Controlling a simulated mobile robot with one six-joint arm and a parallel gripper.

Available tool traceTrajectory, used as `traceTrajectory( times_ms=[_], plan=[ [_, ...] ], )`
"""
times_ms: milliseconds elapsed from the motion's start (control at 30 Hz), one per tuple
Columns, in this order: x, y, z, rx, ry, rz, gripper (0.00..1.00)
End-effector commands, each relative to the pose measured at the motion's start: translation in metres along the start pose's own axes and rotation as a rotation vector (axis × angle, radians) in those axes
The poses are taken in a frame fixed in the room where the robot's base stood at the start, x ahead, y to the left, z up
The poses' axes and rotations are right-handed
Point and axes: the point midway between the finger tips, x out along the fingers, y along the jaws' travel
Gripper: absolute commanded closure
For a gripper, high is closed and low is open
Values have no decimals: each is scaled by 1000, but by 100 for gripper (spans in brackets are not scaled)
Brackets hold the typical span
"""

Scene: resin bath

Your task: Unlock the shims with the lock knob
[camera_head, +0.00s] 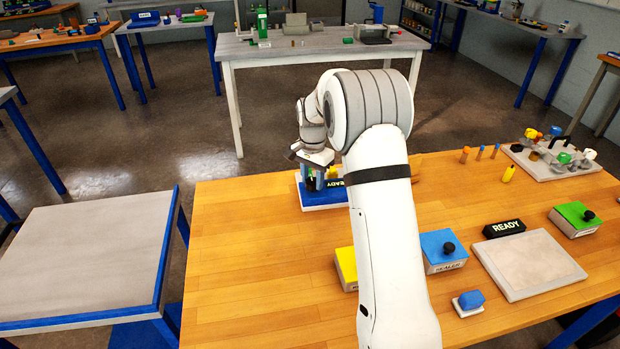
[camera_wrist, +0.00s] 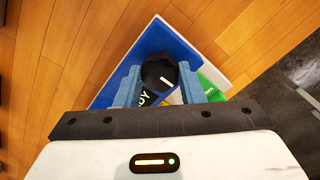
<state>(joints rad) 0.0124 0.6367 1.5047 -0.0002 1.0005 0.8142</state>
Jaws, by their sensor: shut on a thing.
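The lock knob (camera_wrist: 158,73) is round and black with a pale mark and shows in the wrist view. It sits above a blue plate (camera_wrist: 125,72) with a white border. My gripper (camera_wrist: 166,88) is shut on the knob, with one blue-grey finger on each side of it. In the head view my gripper (camera_head: 312,182) is over the blue and white fixture (camera_head: 322,196) near the back edge of the wooden table. A dark label with partly hidden lettering lies under the knob. I cannot make out the shims for certain.
On the wooden table (camera_head: 250,260) stand a yellow box (camera_head: 346,265), a blue box (camera_head: 442,250) with a black knob, a green box (camera_head: 575,218), a READY sign (camera_head: 503,228) and a pale tray (camera_head: 528,265). The left part of the table is clear.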

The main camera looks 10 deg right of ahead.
Motion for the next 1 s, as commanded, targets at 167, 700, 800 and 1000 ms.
traceTrajectory(
  times_ms=[167,700,800,1000],
  plan=[
    [0,0,0,0,0,-1,88],
    [0,1,-2,-174,2,0,88],
    [0,2,-2,-258,3,1,88],
    [0,2,-3,-447,3,1,88]
  ],
)
